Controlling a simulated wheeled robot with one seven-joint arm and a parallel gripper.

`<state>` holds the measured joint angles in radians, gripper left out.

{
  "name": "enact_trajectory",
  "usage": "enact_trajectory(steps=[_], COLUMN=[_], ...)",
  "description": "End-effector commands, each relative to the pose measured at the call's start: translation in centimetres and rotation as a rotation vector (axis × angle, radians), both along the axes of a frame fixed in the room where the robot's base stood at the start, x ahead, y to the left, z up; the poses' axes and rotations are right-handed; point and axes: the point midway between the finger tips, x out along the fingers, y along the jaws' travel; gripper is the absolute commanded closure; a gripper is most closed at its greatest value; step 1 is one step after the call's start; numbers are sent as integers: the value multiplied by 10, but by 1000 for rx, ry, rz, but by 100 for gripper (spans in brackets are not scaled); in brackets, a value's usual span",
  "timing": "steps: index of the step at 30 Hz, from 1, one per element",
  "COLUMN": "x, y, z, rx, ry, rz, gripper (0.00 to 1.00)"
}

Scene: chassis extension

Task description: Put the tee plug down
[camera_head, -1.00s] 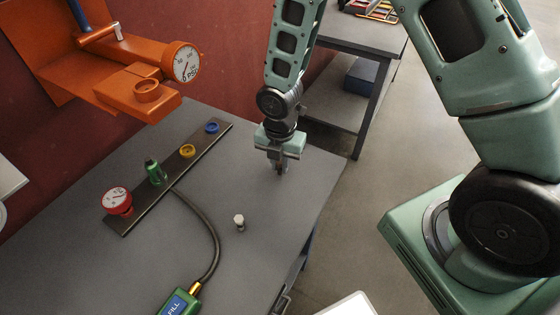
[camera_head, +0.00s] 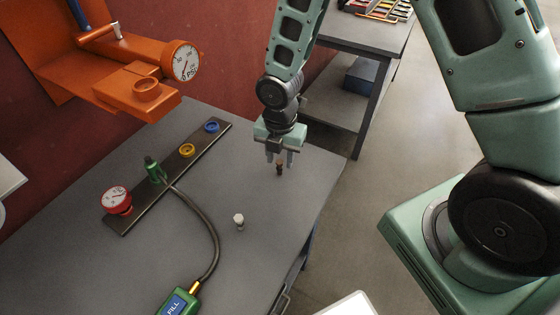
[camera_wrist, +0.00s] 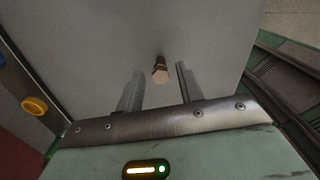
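The tee plug, a small brown piece (camera_head: 279,169), stands on the grey table just below my gripper (camera_head: 279,159) in the head view. In the wrist view, the tee plug (camera_wrist: 160,70) shows ahead of and between my two separated fingers, with a pale tan end and a darker body. My gripper is open, with gaps on both sides of the plug. The fingers look clear of it.
A dark manifold bar (camera_head: 170,180) with a red gauge, green fitting, yellow ring and blue ring lies left. A white-topped peg (camera_head: 239,219) stands nearby. A black hose (camera_head: 212,232) runs to a green fill device (camera_head: 178,303). An orange pump (camera_head: 140,85) is at upper left.

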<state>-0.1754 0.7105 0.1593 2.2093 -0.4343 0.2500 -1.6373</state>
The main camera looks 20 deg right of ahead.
Motion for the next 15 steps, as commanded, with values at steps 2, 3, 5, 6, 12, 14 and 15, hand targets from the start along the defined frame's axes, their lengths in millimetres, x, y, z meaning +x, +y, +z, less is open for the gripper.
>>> enact_trajectory(steps=[2, 3, 5, 6, 12, 14, 15], x=[2, 1, 1, 1, 1, 0, 1], y=[-1, -1, 0, -1, 0, -1, 0], z=[18, 27, 41, 49, 83, 90, 93], rx=[3, 2, 2, 1, 1, -1, 0], ry=[-6, -6, -6, -6, -4, -2, -3], rz=[-3, -2, -3, -4, -2, -2, -2], gripper=[63, 63, 63, 63, 63, 63, 63])
